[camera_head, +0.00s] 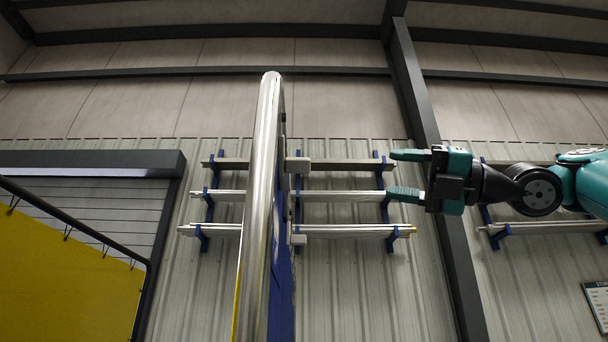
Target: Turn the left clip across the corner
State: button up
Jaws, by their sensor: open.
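My gripper (405,175) reaches in from the right with its two teal fingers apart, one above the other. It points left and holds nothing. A tall panel with a shiny rounded metal edge (262,200) stands to its left, seen almost edge-on, with a blue face (281,300) low on its right side. A clear gap lies between the fingertips and the blocks.
Wall racks with blue brackets (209,207) hold long metal bars behind the panel. A dark steel post (430,150) slants behind my gripper. A yellow sheet (62,275) hangs on a dark frame at the left. A notice (598,303) is at the lower right.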

aim_at(305, 165)
jog(key=p+x, duration=0.5)
jog(key=x, duration=0.2)
jog(key=p+x, duration=0.5)
jog(key=x, duration=0.3)
jog(key=shift+s+a, duration=0.2)
jog(key=shift+w+a, duration=0.2)
jog(key=shift+a, duration=0.25)
